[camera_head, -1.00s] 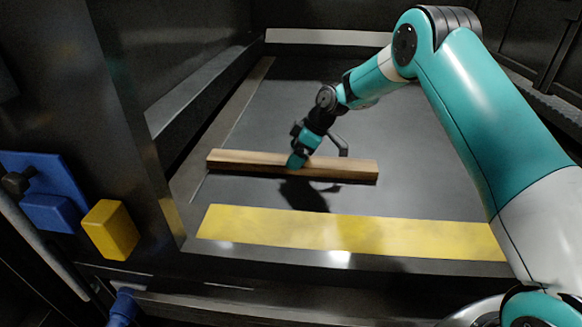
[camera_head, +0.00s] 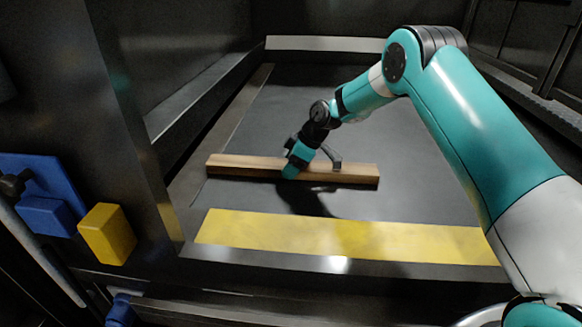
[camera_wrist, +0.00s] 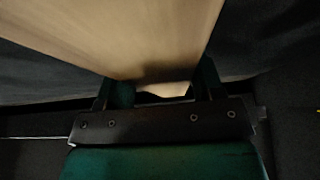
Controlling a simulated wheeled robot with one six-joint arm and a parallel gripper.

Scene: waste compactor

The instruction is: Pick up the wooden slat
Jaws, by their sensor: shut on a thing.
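The wooden slat (camera_head: 240,166) is a long, light brown bar lying crosswise on the dark floor of the compactor in the head view. My gripper (camera_head: 291,172) is at the slat near its middle, shut on it. In the wrist view the slat (camera_wrist: 120,35) fills the upper part, and my gripper's two fingers (camera_wrist: 160,92) stand on either side of its edge. The fingertips are partly hidden by the slat and dark shadow. I cannot tell whether the slat is lifted clear of the floor.
A yellow strip (camera_head: 330,236) runs along the front edge of the compactor floor. Dark side walls (camera_head: 200,100) enclose the floor. A yellow block (camera_head: 107,234) and a blue box (camera_head: 45,216) are on the left outside. The floor (camera_head: 330,105) behind the slat is clear.

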